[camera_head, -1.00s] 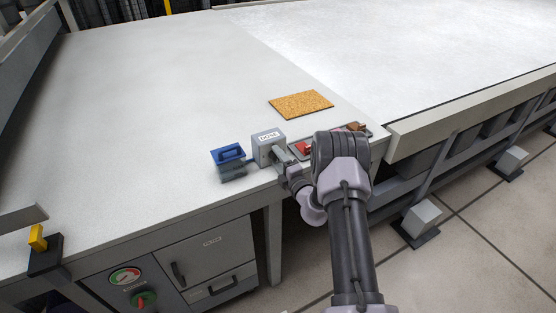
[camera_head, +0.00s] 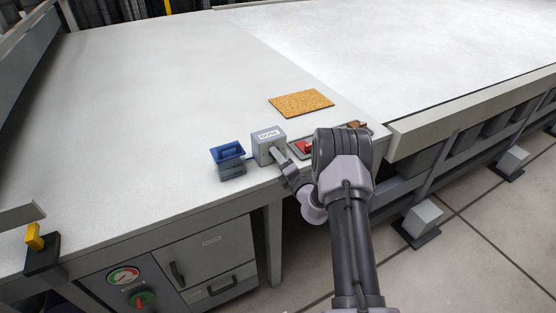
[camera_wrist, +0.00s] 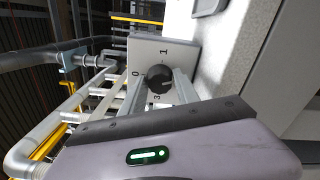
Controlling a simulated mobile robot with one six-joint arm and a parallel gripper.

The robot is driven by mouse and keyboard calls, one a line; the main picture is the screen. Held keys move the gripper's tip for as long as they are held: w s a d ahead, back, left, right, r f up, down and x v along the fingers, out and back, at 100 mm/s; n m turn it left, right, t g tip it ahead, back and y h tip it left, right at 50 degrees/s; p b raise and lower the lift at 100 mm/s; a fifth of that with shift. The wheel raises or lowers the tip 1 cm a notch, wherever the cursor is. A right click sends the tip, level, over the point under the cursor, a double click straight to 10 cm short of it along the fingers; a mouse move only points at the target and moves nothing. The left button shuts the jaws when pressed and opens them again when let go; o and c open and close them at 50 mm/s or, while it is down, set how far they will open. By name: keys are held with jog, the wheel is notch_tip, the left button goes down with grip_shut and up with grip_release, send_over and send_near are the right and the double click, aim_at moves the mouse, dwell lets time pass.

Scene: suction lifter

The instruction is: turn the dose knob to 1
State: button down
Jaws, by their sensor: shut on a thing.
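The dose box (camera_head: 265,151) is a grey box labelled DOSE near the table's front edge. In the wrist view its pale face (camera_wrist: 150,55) carries the figures 0, 1 and 3 around a dark round dose knob (camera_wrist: 158,76). The 1 is above the knob, the 0 to its left and the 3 below it. My gripper (camera_wrist: 160,82) is shut on the knob, one finger on each side. It also shows in the head view (camera_head: 281,160), in front of the box. The knob's pointer is not clear. The right finger may cover another figure.
A blue-topped grey holder (camera_head: 229,160) stands just left of the dose box. A tray with a red item (camera_head: 304,147) lies to the right, partly behind my arm. A cork mat (camera_head: 301,104) lies behind. The table's left and back are clear.

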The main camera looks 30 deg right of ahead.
jog(key=n+b, duration=0.1)
jog(key=n, duration=0.2)
jog(key=shift+f+n, duration=0.15)
jog(key=shift+n, duration=0.25)
jog(key=n+b, duration=0.2)
jog(key=n, duration=0.1)
jog(key=shift+n, duration=0.3)
jog(key=n+b, duration=0.3)
jog(key=n, duration=0.3)
jog(key=shift+n, duration=0.3)
jog(key=c, duration=1)
grip_release()
jog(key=shift+s, duration=0.1)
